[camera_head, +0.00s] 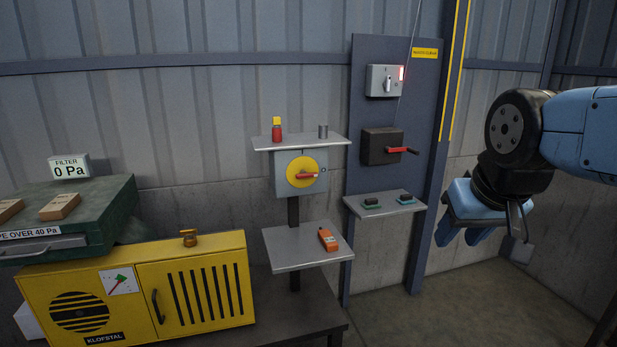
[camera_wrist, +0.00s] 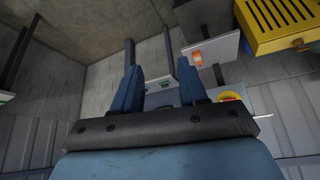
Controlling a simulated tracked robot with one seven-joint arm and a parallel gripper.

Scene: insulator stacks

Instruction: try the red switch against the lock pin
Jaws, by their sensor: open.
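The red switch (camera_head: 306,176) is a red handle, lying nearly level, on a round yellow plate on a grey box. I cannot make out a lock pin for certain; a small dark detail sits at the box's right edge. My gripper (camera_head: 463,238) is open and empty, to the right of the switch and well apart from it, fingers pointing down. Its two spread blue fingers also show in the wrist view (camera_wrist: 159,85).
A shelf (camera_head: 301,143) above the switch holds a red-and-yellow item (camera_head: 277,130) and a grey cylinder (camera_head: 323,131). A lower shelf (camera_head: 283,254) holds an orange device (camera_head: 327,240). A dark panel (camera_head: 363,70) with a red lever (camera_head: 402,151) stands between switch and gripper.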

